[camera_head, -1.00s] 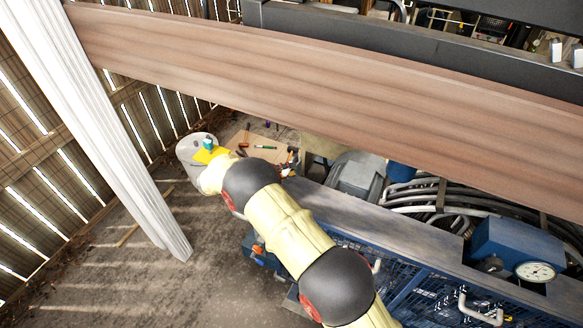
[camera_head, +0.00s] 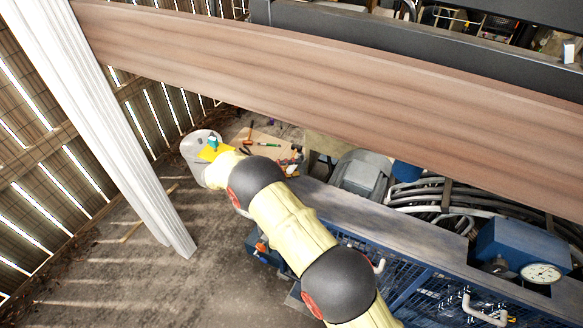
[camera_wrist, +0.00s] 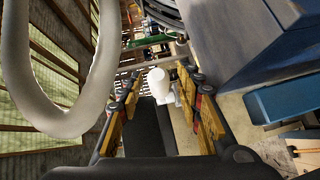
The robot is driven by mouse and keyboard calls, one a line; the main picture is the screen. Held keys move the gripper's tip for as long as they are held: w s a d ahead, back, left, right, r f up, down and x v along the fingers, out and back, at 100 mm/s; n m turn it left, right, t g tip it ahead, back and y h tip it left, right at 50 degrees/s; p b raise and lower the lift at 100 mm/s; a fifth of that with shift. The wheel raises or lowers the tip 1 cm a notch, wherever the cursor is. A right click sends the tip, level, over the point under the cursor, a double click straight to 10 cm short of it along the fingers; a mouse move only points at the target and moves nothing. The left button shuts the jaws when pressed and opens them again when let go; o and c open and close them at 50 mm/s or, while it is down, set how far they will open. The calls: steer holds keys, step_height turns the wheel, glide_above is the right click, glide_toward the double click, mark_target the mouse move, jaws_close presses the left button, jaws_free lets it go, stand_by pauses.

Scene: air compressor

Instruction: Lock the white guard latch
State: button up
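In the wrist view my gripper (camera_wrist: 161,80) is open, with its yellow and black fingers spread apart. A small white part (camera_wrist: 158,86) shows in the gap between them, beyond or between the tips; I cannot tell whether they touch it. A large white U-shaped loop (camera_wrist: 104,82) hangs close to the camera at the left, outside the fingers. I cannot tell for sure which white piece is the guard latch. In the head view, white bent handles show on the blue mesh guard, one (camera_head: 472,310) at lower right and one (camera_head: 379,266) beside my arm. My gripper is hidden there.
A blue compressor frame with a long top rail (camera_head: 350,216) runs along the right, with a pressure gauge (camera_head: 541,273) and coiled hoses (camera_head: 440,195). A wooden beam (camera_head: 330,75) crosses above. A white post (camera_head: 120,130) and bucket (camera_head: 192,150) stand left.

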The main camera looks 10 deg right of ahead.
steer(key=shift+a, duration=0.1)
steer(key=v, duration=1.1)
steer(key=shift+a, duration=0.4)
